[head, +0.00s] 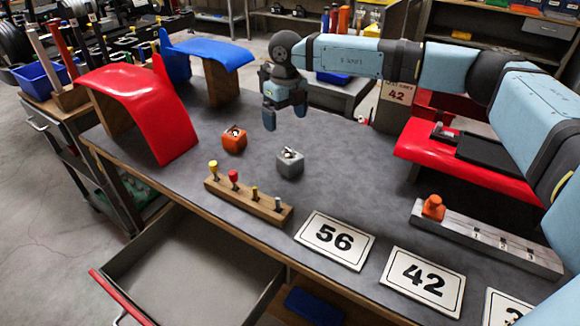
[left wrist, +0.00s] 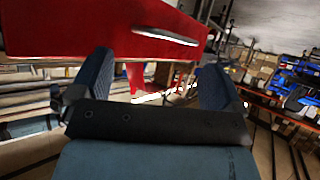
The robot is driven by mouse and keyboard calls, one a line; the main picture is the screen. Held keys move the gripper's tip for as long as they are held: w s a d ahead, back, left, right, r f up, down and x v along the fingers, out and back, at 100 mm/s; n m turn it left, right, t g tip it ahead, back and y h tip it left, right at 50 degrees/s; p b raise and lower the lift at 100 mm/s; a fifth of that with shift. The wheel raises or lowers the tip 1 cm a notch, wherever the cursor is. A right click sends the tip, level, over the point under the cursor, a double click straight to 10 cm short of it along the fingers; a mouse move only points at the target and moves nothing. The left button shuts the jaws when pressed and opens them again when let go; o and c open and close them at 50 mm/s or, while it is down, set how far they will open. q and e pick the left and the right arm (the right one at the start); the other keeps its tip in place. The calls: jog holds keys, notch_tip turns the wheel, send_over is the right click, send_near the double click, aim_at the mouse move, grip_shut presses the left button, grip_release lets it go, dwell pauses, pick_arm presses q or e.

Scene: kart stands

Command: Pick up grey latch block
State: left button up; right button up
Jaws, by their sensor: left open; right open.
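The grey latch block (head: 290,162) sits on the dark grey bench top (head: 340,185) in the middle of the head view, with a small latch on its top. An orange latch block (head: 234,139) stands just left of it. My right gripper (head: 285,115) is open and empty, pointing down above the bench and behind the grey block in the picture, apart from it. My left gripper (left wrist: 157,76) shows only in the left wrist view. It is open with nothing between its fingers, and a red surface (left wrist: 110,25) lies beyond them.
A wooden peg rack (head: 248,200) stands in front of the blocks. Number cards 56 (head: 335,240) and 42 (head: 424,281) lie at the front edge. Red (head: 140,105) and blue (head: 207,52) curved panels stand left. An orange piece sits on a grey numbered rail (head: 485,238). A drawer (head: 190,270) is open.

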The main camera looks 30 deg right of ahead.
aim_at(290, 149)
jog(key=f, duration=0.5)
jog(key=d+f, duration=0.1)
jog(key=f, duration=0.2)
jog(key=shift+w+f+b, duration=0.1)
jog(key=shift+b, duration=0.3)
jog(key=f, duration=0.5)
jog(key=shift+d+f+b, duration=0.1)
jog(key=shift+d+b, duration=0.1)
jog(key=shift+b, duration=0.1)
jog(key=shift+c, duration=0.4)
jog(key=c, duration=1)
